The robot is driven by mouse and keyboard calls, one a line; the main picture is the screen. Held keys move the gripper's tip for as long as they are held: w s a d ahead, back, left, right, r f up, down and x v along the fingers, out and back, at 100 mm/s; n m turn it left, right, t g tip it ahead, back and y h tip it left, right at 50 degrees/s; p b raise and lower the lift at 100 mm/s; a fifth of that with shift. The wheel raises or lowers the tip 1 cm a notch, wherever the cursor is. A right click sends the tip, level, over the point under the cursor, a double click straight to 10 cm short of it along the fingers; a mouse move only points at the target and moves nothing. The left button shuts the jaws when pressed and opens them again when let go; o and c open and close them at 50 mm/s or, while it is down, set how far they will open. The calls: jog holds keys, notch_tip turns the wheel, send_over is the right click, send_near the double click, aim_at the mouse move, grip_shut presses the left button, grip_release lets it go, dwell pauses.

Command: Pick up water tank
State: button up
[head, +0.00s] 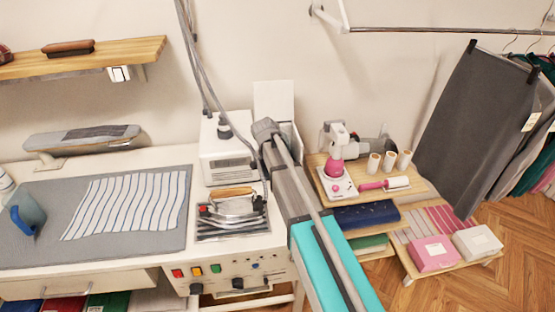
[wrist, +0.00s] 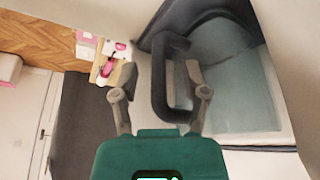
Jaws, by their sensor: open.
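The water tank (wrist: 235,90) is a translucent grey-blue container with a dark loop handle (wrist: 159,90), seen close up in the wrist view. My gripper (wrist: 161,74) is open, with one finger on each side of the handle. I cannot tell whether either finger touches it. The tank appears to sit within a white housing, whose edge (wrist: 262,142) shows below it. In the head view my arm reaches to the white steam station (head: 222,150), and the tank and my fingertips are hidden there.
An iron (head: 233,207) rests on its stand left of my arm. A white panel (head: 273,98) stands upright behind the station. A low shelf (head: 317,162) at right holds pink tools and spools.

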jog(key=shift+c, duration=0.3)
dwell(0.4)
grip_shut()
